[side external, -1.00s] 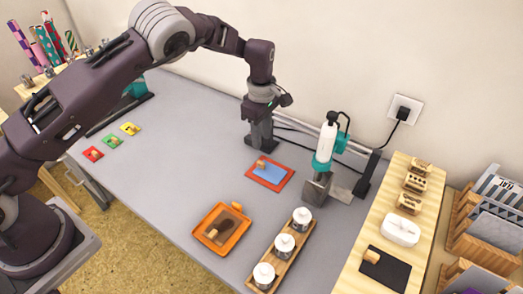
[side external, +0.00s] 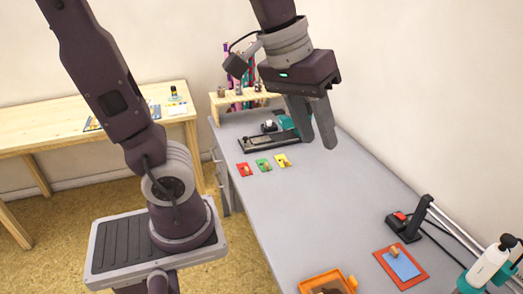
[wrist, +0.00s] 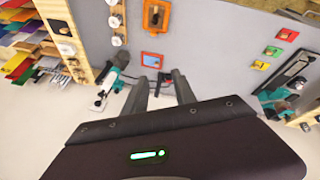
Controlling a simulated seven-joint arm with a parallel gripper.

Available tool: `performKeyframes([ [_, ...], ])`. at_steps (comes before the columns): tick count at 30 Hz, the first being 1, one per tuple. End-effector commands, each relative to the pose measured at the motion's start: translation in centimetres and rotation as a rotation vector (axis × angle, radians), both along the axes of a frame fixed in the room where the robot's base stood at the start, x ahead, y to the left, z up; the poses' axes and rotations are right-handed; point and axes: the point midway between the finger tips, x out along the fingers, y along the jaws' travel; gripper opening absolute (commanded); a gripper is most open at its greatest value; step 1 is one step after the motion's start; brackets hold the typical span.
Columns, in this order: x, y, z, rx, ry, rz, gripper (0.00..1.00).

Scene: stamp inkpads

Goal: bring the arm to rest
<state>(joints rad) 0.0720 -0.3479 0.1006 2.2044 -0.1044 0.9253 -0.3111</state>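My gripper (side external: 318,143) hangs high above the grey table (side external: 290,210), with its fingers pointing down. The two fingers are apart with nothing between them. In the wrist view the gripper (wrist: 160,76) also shows two separated fingers and an empty gap. The red-framed blue inkpad (side external: 401,265) lies flat on the table with a small wooden stamp on it, well away from the fingers. An orange tray (side external: 327,283) is cut off at the bottom edge; the wrist view shows the tray (wrist: 155,29) with a dark inside.
Small red (side external: 245,170), green (side external: 263,165) and yellow (side external: 282,160) pads lie in a row. A black device with a red button (side external: 400,215) and a white-and-teal tool (side external: 488,265) stand at right. The wall is behind. The table's middle is clear.

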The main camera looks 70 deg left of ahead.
Motion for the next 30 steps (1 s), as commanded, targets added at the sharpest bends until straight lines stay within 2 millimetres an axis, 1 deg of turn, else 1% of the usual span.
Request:
performKeyframes([
  [1,-2.9,0.3,-0.2,0.057,-0.050,-0.083,0.33],
  [3,-5.9,0.6,-1.2,0.146,-0.100,-0.195,0.33],
  [6,-8.4,1.0,-2.4,0.234,-0.136,-0.291,0.33],
  [7,-8.8,1.1,-2.7,0.249,-0.142,-0.308,0.33],
  [10,-9.3,1.2,-3.1,0.271,-0.147,-0.331,0.33],
  [30,-9.2,1.2,-3.0,0.267,-0.147,-0.328,0.33],
])
